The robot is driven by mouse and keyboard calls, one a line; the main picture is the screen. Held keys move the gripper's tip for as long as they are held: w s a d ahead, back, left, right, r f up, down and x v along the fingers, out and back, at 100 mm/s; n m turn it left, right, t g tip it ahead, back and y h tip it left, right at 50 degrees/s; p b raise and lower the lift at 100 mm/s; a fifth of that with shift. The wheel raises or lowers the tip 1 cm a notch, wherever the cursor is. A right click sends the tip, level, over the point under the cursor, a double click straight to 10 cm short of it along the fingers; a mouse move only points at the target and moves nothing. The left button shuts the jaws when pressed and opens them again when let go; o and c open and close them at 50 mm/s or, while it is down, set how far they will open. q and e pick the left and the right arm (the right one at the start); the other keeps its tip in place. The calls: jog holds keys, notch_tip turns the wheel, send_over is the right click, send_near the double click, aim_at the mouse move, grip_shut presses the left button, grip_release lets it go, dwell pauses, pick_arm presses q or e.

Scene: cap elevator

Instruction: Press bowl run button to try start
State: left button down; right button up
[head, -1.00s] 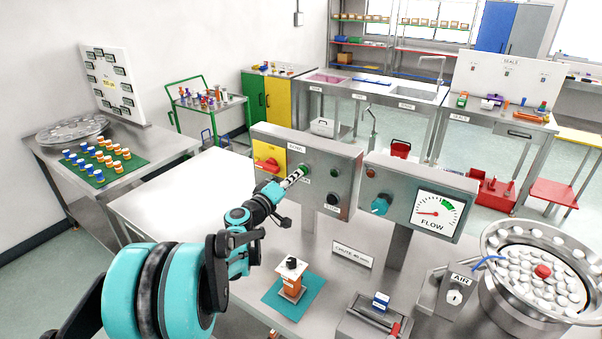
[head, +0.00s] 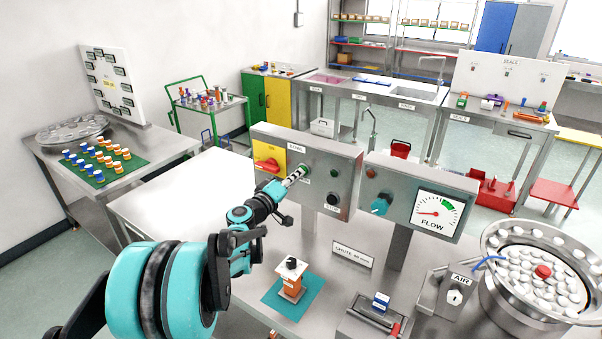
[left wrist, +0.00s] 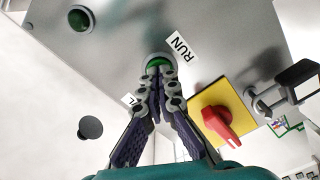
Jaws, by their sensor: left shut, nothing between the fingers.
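The bowl control box (head: 330,165) is a grey panel on a post. It has a red rotary switch on a yellow plate (head: 268,163) at the left. In the left wrist view the green run button (left wrist: 158,61) sits beside a RUN label (left wrist: 180,46). My left gripper (head: 302,171) is shut and empty, its fingertips at the run button and partly covering it. In the left wrist view the left gripper (left wrist: 157,72) overlaps the button's lower edge; I cannot tell how far it is pressed. My right gripper is not in view.
A round bowl of white caps (head: 490,262) is at the far right. The table's left part is clear.

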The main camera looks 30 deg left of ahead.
pick_arm(q)
jog(key=shift+w, duration=0.25)
jog(key=shift+s, duration=0.2)
jog(key=s, duration=0.5)
jog(key=shift+s+a, duration=0.1)
jog(key=shift+a, duration=0.05)
dwell(0.4)
dwell(0.6)
